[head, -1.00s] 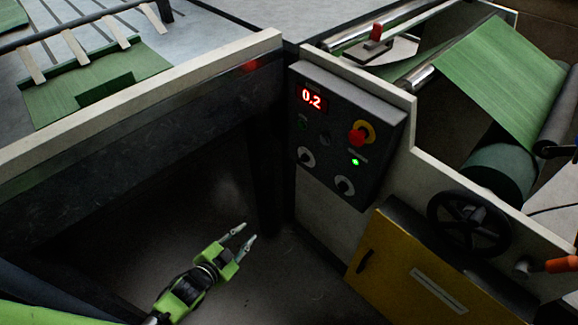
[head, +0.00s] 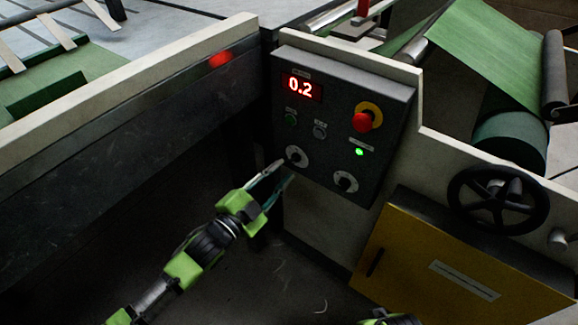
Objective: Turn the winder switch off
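The dark control box (head: 335,125) on the cream machine frame carries two rotary switches with pale faces. The left switch (head: 296,157) sits at its lower left, the right switch (head: 345,182) at its lower right. Their labels are too small to read, so I cannot tell which is the winder switch. My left gripper (head: 286,170) is just below and left of the left switch, its two fingers a little apart with nothing between them. I cannot tell whether a fingertip touches the switch. Only a green part of my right arm shows at the bottom edge; its fingers are hidden.
The box has a red display (head: 301,88) reading 0.2, a red mushroom button (head: 363,121) on yellow, and a lit green lamp (head: 359,152). A black handwheel (head: 498,200) and a yellow cabinet (head: 465,265) stand to the right. A cream rail (head: 130,75) runs along the left.

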